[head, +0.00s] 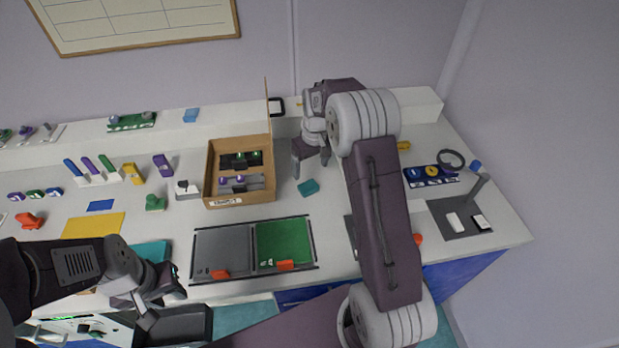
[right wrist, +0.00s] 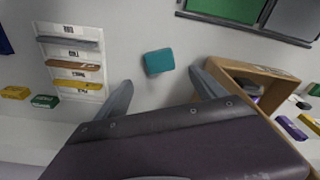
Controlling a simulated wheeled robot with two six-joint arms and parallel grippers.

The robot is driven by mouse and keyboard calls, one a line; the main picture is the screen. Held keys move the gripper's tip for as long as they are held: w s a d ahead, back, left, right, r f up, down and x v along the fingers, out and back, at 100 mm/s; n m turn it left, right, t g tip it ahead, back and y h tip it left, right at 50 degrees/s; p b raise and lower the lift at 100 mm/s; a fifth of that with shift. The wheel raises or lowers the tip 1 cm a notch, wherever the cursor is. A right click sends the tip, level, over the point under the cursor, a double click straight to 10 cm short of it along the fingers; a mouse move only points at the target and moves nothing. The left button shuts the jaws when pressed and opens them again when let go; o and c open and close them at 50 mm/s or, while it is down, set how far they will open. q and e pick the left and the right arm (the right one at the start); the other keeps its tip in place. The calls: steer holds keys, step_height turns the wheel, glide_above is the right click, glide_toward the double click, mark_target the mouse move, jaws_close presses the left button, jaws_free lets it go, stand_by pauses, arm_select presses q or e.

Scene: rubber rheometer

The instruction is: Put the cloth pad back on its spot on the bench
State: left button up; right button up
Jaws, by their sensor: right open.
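A small teal pad (head: 308,187), which looks like the cloth pad, lies on the white bench just right of the cardboard box. It also shows in the right wrist view (right wrist: 158,61). My right gripper (head: 311,168) is open and empty, with its fingers above the bench near the pad. In the right wrist view the pad appears beyond and between the two fingertips (right wrist: 160,82), apart from both. My left gripper (head: 167,308) is at the bench's front edge, low left, its fingers apart with nothing seen between them. I cannot tell which spot is the pad's own.
The cardboard box (head: 238,203) with an upright flap stands left of the pad. A grey and green tray (head: 192,258) lies in front. A white rack (right wrist: 98,92) with several coloured strips shows in the right wrist view. My right arm hides part of the bench to the right.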

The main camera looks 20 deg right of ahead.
steer(key=s+a+m, duration=0.1)
steer(key=s+a, duration=0.3)
steer(key=s, duration=0.7)
steer(key=s+a, duration=0.3)
steer(key=s, duration=0.9)
steer(key=shift+a+r+m, duration=0.25)
steer(key=shift+a+m, duration=0.15)
